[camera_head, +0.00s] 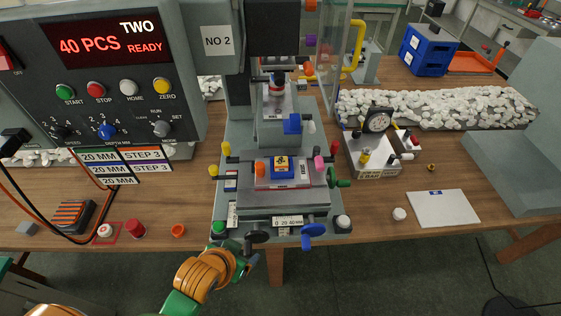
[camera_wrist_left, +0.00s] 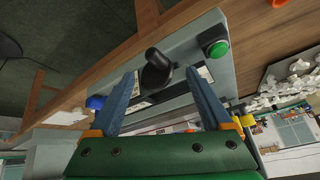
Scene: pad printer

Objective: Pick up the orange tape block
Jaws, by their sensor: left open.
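A dark block with orange stripes (camera_head: 71,214) lies at the left front of the table in the head view. A small orange ring-like piece (camera_head: 178,230) lies to its right; I cannot tell which one is the tape block. My left gripper (camera_head: 247,263) is below the table's front edge, in front of the printer base and right of both pieces. In the left wrist view my left gripper (camera_wrist_left: 160,78) is open and empty, its fingers pointing towards the printer's black knob (camera_wrist_left: 156,70). Contact with the knob cannot be told. My right gripper is not in view.
The pad printer (camera_head: 285,218) stands mid-table with knobs at its front. A red button (camera_head: 136,228) and dark cables (camera_head: 25,199) are near the striped block. A control box (camera_head: 105,75) overhangs the left. A white sheet (camera_head: 443,208) lies at right.

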